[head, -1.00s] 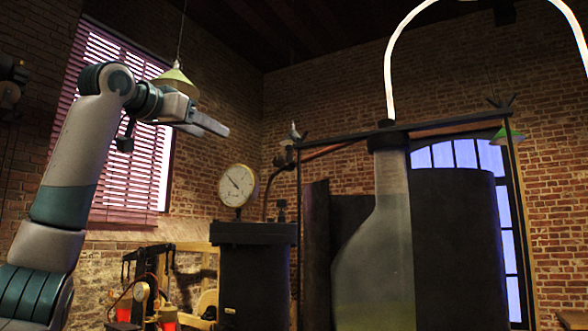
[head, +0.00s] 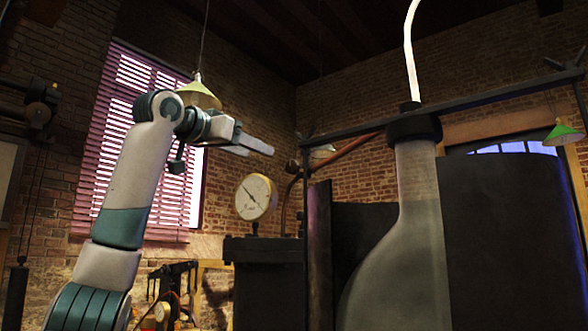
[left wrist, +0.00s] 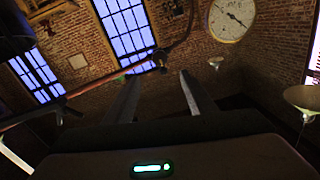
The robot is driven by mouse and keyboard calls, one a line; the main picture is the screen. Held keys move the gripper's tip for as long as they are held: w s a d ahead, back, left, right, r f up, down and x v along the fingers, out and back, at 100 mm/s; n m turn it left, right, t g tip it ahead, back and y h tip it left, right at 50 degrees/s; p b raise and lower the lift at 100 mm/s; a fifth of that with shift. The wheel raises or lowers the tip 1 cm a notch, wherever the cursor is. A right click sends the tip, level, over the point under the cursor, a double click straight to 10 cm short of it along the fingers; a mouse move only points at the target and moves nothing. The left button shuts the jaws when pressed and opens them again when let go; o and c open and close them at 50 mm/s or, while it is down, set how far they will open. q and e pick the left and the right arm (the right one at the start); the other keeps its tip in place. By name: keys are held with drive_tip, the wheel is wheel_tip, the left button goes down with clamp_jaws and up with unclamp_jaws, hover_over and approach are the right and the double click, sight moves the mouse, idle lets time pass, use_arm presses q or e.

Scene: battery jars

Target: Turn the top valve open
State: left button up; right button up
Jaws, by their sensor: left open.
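My left gripper (head: 260,150) is raised, points right and is open and empty. In the head view it appears above the round gauge (head: 254,197) and left of a small dark fitting (head: 292,166) on the curved copper pipe (head: 345,146). This fitting may be the top valve; it is too small and dark to be sure. In the left wrist view the two fingers (left wrist: 158,80) stand apart, with a small dark fitting (left wrist: 160,58) on a rod or pipe beyond the tips. The gauge (left wrist: 231,18) shows upper right there. My right gripper is out of view.
A large glass jar (head: 405,245) with a dark collar stands right of centre, beside dark curved panels (head: 505,240). A dark horizontal bar (head: 480,105) crosses above. A hanging lamp (head: 200,95) appears close to my left forearm.

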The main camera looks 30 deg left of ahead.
use_arm(q)
drive_tip(key=p, duration=0.9)
approach(290, 165)
drive_tip(key=w, duration=1)
drive_tip(key=shift+f, duration=0.1)
drive_tip(key=shift+w+f, duration=0.15)
drive_tip(key=shift+w, duration=0.4)
drive_tip(key=c, duration=1)
drive_tip(key=shift+c, duration=0.2)
